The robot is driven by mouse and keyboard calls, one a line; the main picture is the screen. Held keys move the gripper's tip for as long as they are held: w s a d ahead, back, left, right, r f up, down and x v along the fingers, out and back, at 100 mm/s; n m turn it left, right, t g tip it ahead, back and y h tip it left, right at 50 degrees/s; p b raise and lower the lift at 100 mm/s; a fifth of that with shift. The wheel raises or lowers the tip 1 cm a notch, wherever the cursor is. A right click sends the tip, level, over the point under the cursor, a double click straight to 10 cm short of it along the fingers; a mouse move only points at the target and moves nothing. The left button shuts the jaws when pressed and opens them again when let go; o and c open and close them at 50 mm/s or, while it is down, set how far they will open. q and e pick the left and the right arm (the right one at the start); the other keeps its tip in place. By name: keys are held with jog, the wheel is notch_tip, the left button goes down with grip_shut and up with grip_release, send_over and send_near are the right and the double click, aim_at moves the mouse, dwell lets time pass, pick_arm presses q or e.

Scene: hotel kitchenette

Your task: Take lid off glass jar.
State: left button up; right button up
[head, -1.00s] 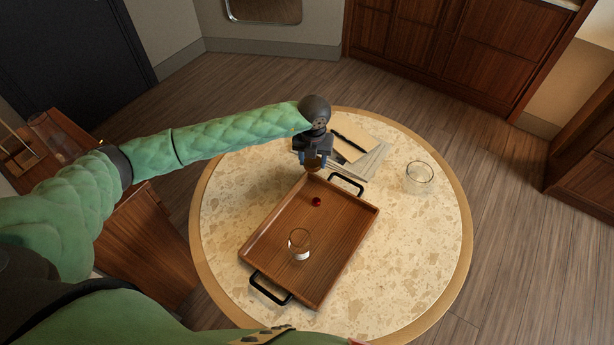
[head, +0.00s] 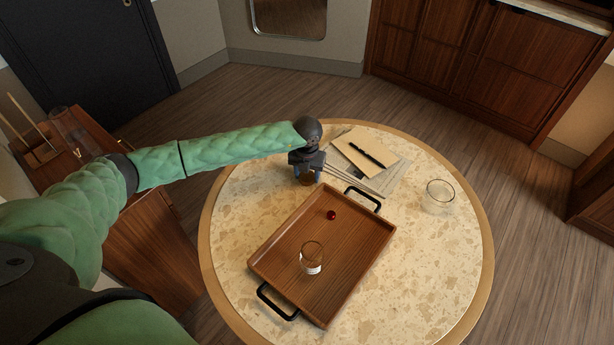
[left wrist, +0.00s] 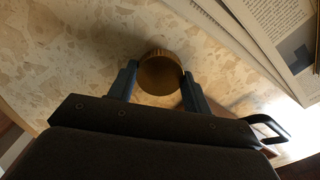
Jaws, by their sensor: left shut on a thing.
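My left gripper (head: 306,178) is shut on a round brown-gold lid (head: 307,179), near the far left corner of the tray. In the left wrist view the lid (left wrist: 160,74) has a ridged edge and sits between the two fingertips (left wrist: 158,78). Its height above the table is hard to tell. A clear, open-topped glass vessel (head: 440,196) stands upright on the right side of the table and looks empty. A smaller clear glass (head: 311,258) with something whitish at its bottom stands in the tray. I cannot tell for sure which is the jar. My right gripper is out of view.
A wooden tray (head: 350,250) with black handles lies on the round speckled table (head: 440,260). A small red ball-like thing (head: 332,215) is in the tray. Papers and an envelope with a black pen (head: 368,153) lie behind. The table's right side is mostly clear.

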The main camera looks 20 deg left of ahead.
aim_at(307, 177)
pick_arm(q)
jog(key=shift+f, duration=0.25)
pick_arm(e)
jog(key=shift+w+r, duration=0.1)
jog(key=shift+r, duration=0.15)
pick_arm(q)
jog(key=o, duration=1.1)
jog(key=shift+r, duration=0.15)
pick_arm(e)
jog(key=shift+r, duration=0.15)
pick_arm(q)
jog(key=shift+r, duration=0.4)
notch_tip(307, 177, up, 11)
jog(key=p, duration=0.4)
jog(key=shift+r, duration=0.1)
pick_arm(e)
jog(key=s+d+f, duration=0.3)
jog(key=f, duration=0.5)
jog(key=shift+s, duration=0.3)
pick_arm(q)
jog(key=shift+s, duration=0.1)
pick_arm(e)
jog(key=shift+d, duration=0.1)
